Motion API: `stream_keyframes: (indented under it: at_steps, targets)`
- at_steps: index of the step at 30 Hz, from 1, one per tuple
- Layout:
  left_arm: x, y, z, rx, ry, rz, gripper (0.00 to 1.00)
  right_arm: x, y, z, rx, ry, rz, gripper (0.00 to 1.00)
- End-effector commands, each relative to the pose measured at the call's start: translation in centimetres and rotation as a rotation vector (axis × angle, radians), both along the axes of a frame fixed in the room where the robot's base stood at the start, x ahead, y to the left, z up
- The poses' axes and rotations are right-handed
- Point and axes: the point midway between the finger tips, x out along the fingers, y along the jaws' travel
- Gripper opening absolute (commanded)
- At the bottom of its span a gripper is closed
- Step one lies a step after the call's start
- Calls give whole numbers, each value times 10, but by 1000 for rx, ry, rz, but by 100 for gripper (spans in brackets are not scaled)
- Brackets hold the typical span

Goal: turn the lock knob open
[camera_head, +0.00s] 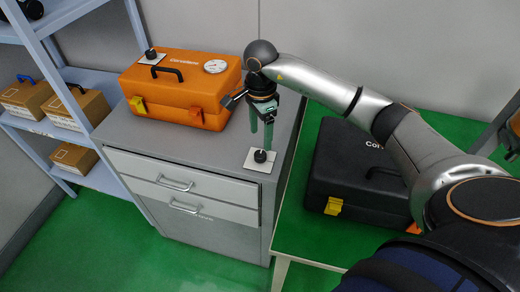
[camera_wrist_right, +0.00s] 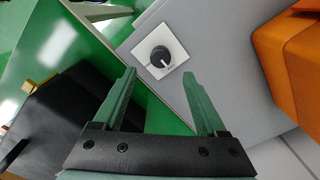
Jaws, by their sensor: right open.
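A black lock knob (camera_head: 261,156) with a pale pointer line stands on a square white plate (camera_head: 250,163) on the grey cabinet top, near its front right corner. In the right wrist view the knob (camera_wrist_right: 161,58) and its plate (camera_wrist_right: 177,45) show fully, just beyond the fingertips. My right gripper (camera_head: 261,137) points down over the knob, with its green fingers apart. In the right wrist view the open fingers (camera_wrist_right: 158,75) have nothing between them, and the knob appears ahead of the gap. Whether a finger touches the plate cannot be told. My left gripper is not in view.
An orange case (camera_head: 180,84) with a gauge and another black knob (camera_head: 150,53) sits at the cabinet's back left. A black case (camera_head: 355,170) lies on the green surface to the right. Shelves with boxes (camera_head: 76,108) stand left. The cabinet top (camera_head: 215,150) is clear left of the knob.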

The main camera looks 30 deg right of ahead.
Motion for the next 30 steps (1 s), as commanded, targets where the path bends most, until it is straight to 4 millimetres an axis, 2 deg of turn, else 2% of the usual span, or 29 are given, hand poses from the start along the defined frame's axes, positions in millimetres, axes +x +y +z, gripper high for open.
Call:
stream_keyframes:
  at_steps: [1,6,12,24,30]
  targets:
    - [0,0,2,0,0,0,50,-1,1,-12,1,6,0,74]
    - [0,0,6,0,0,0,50,-1,1,-45,2,4,0,74]
    - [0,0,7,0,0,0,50,0,1,-68,3,1,0,74]
    - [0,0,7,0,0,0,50,0,1,-75,2,-1,1,73]
    - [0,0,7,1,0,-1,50,0,1,-75,2,-1,0,51]
